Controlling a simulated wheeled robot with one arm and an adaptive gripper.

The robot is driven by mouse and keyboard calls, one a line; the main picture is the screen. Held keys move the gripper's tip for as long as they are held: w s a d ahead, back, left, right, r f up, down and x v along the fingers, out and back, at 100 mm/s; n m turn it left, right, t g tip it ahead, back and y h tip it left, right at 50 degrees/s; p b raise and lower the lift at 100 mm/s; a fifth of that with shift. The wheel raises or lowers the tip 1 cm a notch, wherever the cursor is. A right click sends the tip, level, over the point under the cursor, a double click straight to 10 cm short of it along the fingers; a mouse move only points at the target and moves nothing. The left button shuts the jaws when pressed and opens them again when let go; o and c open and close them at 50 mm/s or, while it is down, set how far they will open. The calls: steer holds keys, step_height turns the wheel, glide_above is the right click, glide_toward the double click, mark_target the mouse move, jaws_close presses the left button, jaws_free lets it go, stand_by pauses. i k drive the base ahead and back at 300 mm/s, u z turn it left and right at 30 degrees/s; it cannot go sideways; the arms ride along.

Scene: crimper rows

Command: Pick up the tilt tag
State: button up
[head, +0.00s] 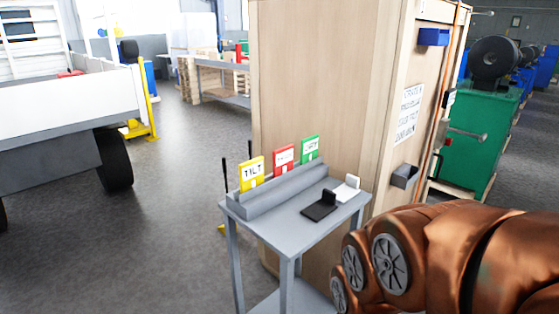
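The tilt tag (251,174) is a yellow card with a white label reading "TILT". It stands upright at the left end of a grey stepped rack (262,198) on a small grey stand (289,227). A red tag (284,158) and a green tag (309,149) stand behind it to the right in the same row. My copper arm fills the lower right of the head view, right of the stand. My gripper itself does not show.
A tall wooden crate (322,90) rises close behind the stand. A white truck bed (62,106) is at left. Grey floor (165,215) is open between them.

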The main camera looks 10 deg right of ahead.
mark_target(250, 172)
steer(key=u, duration=0.5)
steer(key=k, duration=0.6)
steer(key=u, duration=0.85)
steer(key=i, duration=0.95)
steer(key=z, duration=0.8)
